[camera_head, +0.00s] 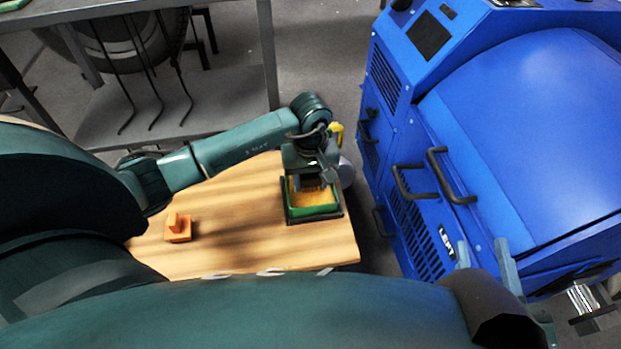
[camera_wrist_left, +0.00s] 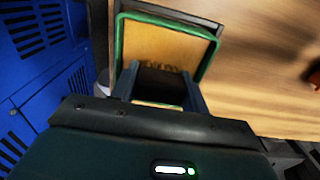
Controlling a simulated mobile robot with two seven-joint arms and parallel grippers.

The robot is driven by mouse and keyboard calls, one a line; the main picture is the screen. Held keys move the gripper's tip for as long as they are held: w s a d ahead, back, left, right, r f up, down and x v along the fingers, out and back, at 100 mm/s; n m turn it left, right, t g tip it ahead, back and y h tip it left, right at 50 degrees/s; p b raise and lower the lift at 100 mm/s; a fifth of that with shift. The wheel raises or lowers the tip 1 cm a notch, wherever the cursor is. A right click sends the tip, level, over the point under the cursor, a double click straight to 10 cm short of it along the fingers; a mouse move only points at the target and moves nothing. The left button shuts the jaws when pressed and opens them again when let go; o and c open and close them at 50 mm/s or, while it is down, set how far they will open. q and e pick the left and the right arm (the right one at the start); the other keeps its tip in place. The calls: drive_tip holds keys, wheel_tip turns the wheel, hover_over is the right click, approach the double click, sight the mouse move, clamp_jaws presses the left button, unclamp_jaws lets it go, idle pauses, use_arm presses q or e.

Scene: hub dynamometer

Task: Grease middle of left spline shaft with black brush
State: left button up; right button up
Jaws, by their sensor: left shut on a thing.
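My left gripper (camera_head: 310,184) is over a green-rimmed tray (camera_head: 316,219) with a yellow-brown filling, at the right end of the wooden table. In the left wrist view my left gripper (camera_wrist_left: 161,88) is shut on a dark block-like thing, seemingly the black brush (camera_wrist_left: 160,84); its bristle end points at the filling. I cannot tell whether it touches. My right gripper (camera_head: 486,260) shows as two separated grey fingers in front of the blue machine, with nothing seen between them.
The wooden table (camera_head: 235,245) holds an orange block (camera_head: 178,228) at left. A yellow thing (camera_head: 336,132) and a pale round thing (camera_head: 346,173) are partly hidden behind my left wrist. The blue machine (camera_head: 520,130), marked LEFT, stands right of the table. A grey rack (camera_head: 160,100) stands behind.

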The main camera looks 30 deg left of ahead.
sight(310, 175)
use_arm(q)
drive_tip(key=shift+r+p, duration=2.5)
drive_tip(key=shift+r, duration=1)
